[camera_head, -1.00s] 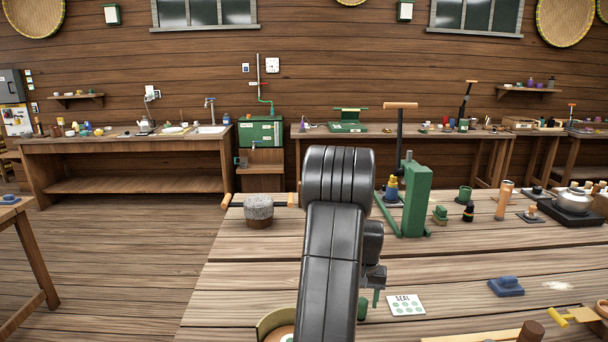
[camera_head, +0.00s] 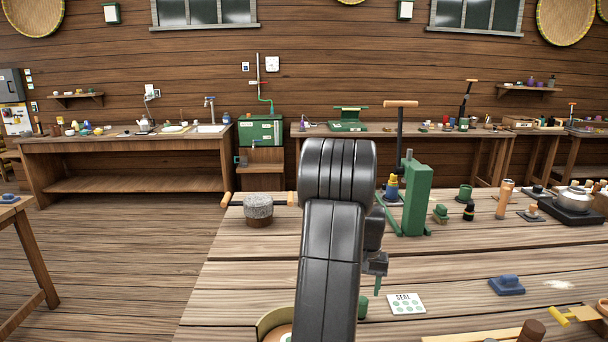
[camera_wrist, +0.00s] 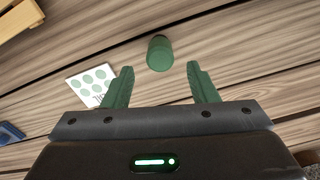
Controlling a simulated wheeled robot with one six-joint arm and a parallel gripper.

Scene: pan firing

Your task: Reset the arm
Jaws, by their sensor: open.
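My gripper (camera_wrist: 160,85) shows in the wrist view with its two green fingers spread apart and nothing between them. A small green cylinder (camera_wrist: 160,53) stands on the table just beyond the fingertips, apart from them. In the head view my black arm rises over the table's front and hides most of the gripper; a sliver of the green cylinder (camera_head: 362,307) shows beside the arm. The white SEAL card (camera_head: 406,303) with green dots lies flat to the right of the arm, and it also shows left of the fingers in the wrist view (camera_wrist: 88,84).
The wooden table (camera_head: 240,275) has bare boards at left. A grey stone mill (camera_head: 259,210) and a green press (camera_head: 416,200) stand behind the arm. A blue-handled block (camera_head: 506,286) and a kettle (camera_head: 574,197) are at right. A round tray edge (camera_head: 272,322) is at the front.

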